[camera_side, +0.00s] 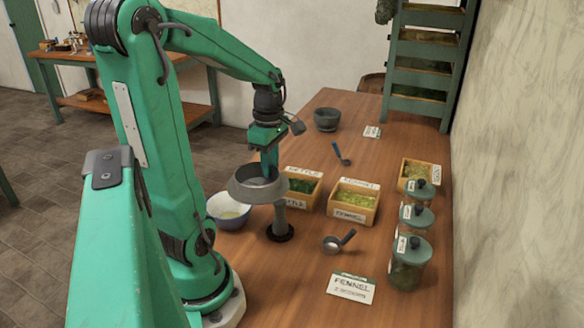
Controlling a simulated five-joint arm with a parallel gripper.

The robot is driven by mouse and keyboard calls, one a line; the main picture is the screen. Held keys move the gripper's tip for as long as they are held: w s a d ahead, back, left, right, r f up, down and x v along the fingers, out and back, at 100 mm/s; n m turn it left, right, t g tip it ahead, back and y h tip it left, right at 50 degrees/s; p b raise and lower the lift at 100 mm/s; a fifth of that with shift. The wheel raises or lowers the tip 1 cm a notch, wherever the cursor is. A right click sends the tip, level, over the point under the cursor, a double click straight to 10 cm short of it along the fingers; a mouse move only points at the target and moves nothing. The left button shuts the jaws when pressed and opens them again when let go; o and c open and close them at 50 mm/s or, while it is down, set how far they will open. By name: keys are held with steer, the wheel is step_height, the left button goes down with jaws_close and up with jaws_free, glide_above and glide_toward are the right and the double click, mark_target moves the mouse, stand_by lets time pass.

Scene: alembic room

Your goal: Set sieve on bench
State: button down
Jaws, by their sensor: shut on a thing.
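The sieve (245,191) is a wide grey bowl shape, roughly level and above the bench (317,270). My gripper (270,174) points down and is shut on the sieve, its fingertips at or inside the rim. A grey post with a round dark base (280,232) stands on the bench just below and right of the sieve. I cannot tell whether the sieve touches this post.
Right of the sieve are a nettle box (303,200), a fennel box (351,214) and a metal scoop (332,244). Lidded jars (407,272) line the right edge. A fennel card (351,287) lies in front. A dark mortar (327,121) and blue-handled spoon (340,153) are farther back.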

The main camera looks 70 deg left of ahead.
steer(key=w+a+f+m, duration=0.1)
steer(key=w+m, duration=0.1)
steer(key=m, duration=0.3)
steer(key=w+a+f+m, duration=0.2)
steer(key=w+m, duration=0.1)
steer(key=m, duration=0.3)
steer(key=w+a+f+m, duration=0.2)
steer(key=w+m, duration=0.1)
steer(key=m, duration=0.3)
steer(key=shift+a, duration=0.1)
steer(key=s+a+f, duration=0.1)
steer(key=a+f, duration=0.1)
steer(key=a, duration=0.1)
steer(key=s+a+f, duration=0.2)
steer(key=a, duration=0.2)
steer(key=s+a+f, duration=0.1)
steer(key=a+f, duration=0.2)
steer(key=shift+s+a, duration=0.2)
steer(key=shift+a, duration=0.2)
steer(key=shift+f, duration=2)
steer(key=c, duration=1.5)
jaws_free()
